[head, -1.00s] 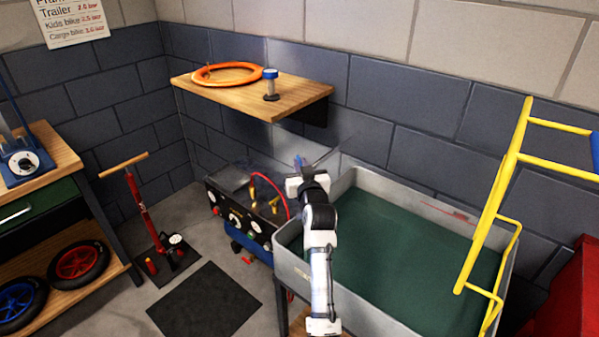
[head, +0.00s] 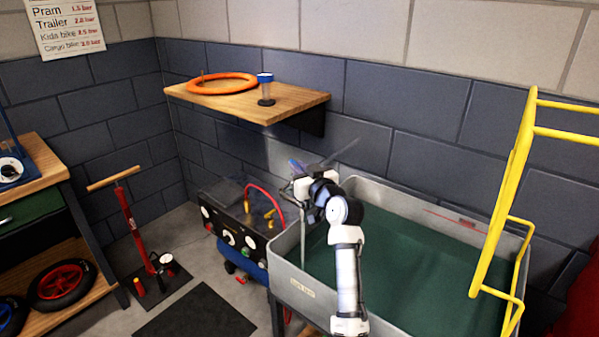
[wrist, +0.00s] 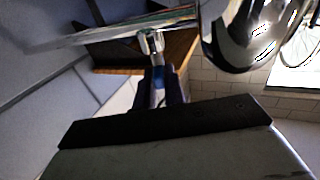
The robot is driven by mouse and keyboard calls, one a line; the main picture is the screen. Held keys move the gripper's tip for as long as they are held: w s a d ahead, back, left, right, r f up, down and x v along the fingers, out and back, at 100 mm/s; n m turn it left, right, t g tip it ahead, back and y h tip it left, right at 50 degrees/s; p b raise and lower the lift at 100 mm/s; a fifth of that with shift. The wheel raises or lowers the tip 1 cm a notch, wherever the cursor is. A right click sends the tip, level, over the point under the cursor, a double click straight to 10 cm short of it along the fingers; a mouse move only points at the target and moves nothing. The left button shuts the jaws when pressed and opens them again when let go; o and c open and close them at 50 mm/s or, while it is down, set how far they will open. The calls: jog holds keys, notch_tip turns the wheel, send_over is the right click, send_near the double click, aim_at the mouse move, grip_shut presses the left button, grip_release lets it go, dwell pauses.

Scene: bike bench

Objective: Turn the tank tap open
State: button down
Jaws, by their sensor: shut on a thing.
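The tank (head: 405,322) is a grey metal basin with a dark green inside, standing against the back wall. Its tap is at the back left corner, mostly hidden by my gripper in the head view. A small blue piece (head: 296,166) shows at the jaws there, tilted up to the left. My gripper (head: 301,177) is shut on the tap handle. In the wrist view, the dark fingers (wrist: 158,84) close around a blue handle (wrist: 157,74) with bright metal (wrist: 151,46) beyond it. A thin pale vertical strip (head: 303,232) shows below my gripper; I cannot tell what it is.
A wooden shelf (head: 225,100) with an orange ring (head: 222,92) and a blue-capped jar (head: 265,90) is above and left. A compressor (head: 240,238) with a red hose stands left of the tank. Yellow rails (head: 505,190) rise at its right.

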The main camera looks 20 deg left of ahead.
jog(key=c, duration=1.5)
grip_release()
jog(key=b+v, duration=0.3)
jog(key=v, duration=1)
jog(key=shift+s+d+b, duration=0.25)
jog(key=shift+s+b, duration=0.05)
jog(key=shift+s, duration=0.05)
